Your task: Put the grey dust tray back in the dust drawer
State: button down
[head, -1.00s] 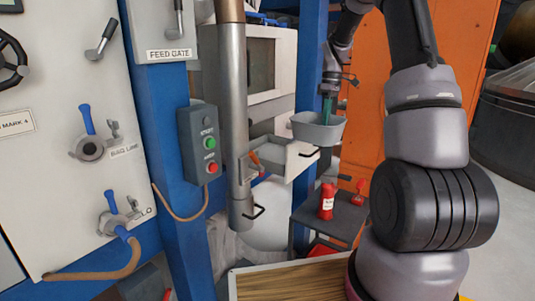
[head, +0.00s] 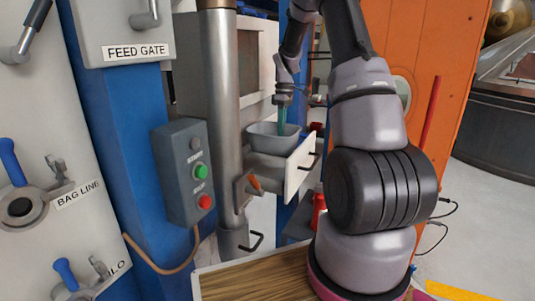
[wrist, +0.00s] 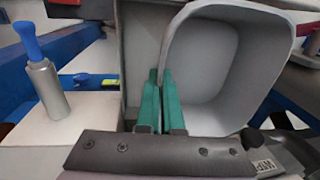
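The grey dust tray (head: 272,138) is an open, round-cornered tub held up in the air. In the head view it appears over the pulled-out dust drawer (head: 300,168), which has a white front and a dark handle. My gripper (head: 282,118) has green fingers pointing down at the tray's rim. In the wrist view my gripper (wrist: 158,85) is closed on one wall of the tray (wrist: 205,75), whose empty inside faces the camera. The tray hides much of the drawer's inside. I cannot tell whether the tray's base touches the drawer.
A steel pipe (head: 223,105) stands just left of the drawer. A grey control box (head: 183,172) with green and red buttons is on the blue post (head: 115,120). A red bottle (head: 318,210) stands behind my arm. A wooden top (head: 255,278) lies in front.

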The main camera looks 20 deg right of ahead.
notch_tip(320, 180, down, 8)
jog(key=w+a, duration=0.3)
jog(key=shift+s+d+f, duration=0.1)
jog(key=shift+f, duration=0.45)
jog(key=shift+d+f, duration=0.1)
jog(key=c, duration=1.5)
grip_release()
jog(key=shift+f, duration=0.15)
jog(key=o, duration=0.4)
